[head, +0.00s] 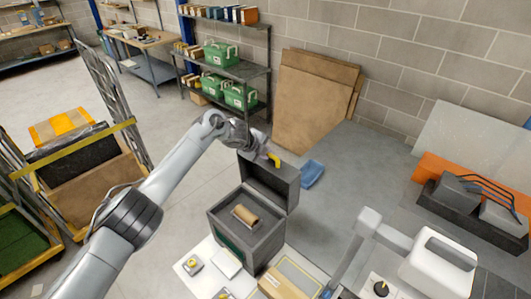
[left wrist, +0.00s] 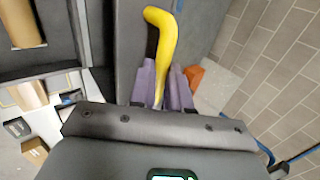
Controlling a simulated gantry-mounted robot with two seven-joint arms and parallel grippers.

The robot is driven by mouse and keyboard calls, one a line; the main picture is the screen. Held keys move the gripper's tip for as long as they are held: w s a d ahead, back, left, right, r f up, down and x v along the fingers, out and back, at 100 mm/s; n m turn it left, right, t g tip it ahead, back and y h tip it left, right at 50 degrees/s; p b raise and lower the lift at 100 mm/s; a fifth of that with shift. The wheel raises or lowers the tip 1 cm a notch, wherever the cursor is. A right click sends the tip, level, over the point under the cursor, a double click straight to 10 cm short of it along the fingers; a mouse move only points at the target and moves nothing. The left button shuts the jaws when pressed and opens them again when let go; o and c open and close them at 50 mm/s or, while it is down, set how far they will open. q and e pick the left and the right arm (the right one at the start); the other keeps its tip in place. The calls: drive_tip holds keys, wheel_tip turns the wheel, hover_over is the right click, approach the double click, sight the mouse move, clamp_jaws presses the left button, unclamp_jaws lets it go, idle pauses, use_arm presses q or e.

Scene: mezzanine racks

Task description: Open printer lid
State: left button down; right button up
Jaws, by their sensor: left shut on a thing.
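The printer (head: 268,252) is a dark grey box on the bench, with a brown roll (head: 245,215) inside its open top. Its lid (head: 268,186) stands raised, roughly upright, at the back of the box. A yellow handle (head: 274,159) sticks out at the lid's upper edge. My left gripper (head: 262,150) is at that edge. In the left wrist view its purple fingers (left wrist: 163,78) are shut on the yellow handle (left wrist: 157,35), one on each side. The roll also shows there (left wrist: 22,22). My right gripper is not in view.
Small items and a cardboard box (head: 284,284) lie on the bench in front of the printer. A white device (head: 438,268) stands at the right. Behind are brown boards (head: 310,100), a blue bin (head: 312,173) on the floor, and a rack with green cases (head: 222,53).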

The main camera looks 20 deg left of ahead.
use_arm(q)
drive_tip(key=shift+w+r, duration=0.1)
drive_tip(key=shift+r, duration=0.1)
drive_tip(key=c, duration=1.1)
unclamp_jaws()
drive_tip(key=shift+f, duration=0.1)
drive_tip(key=shift+s+a+r, duration=0.15)
drive_tip(key=shift+s+r, duration=0.25)
drive_tip(key=shift+r, duration=0.05)
drive_tip(key=b+v, duration=0.3)
drive_tip(key=v, duration=0.6)
drive_tip(key=shift+s+r, duration=0.2)
drive_tip(key=shift+r, duration=0.1)
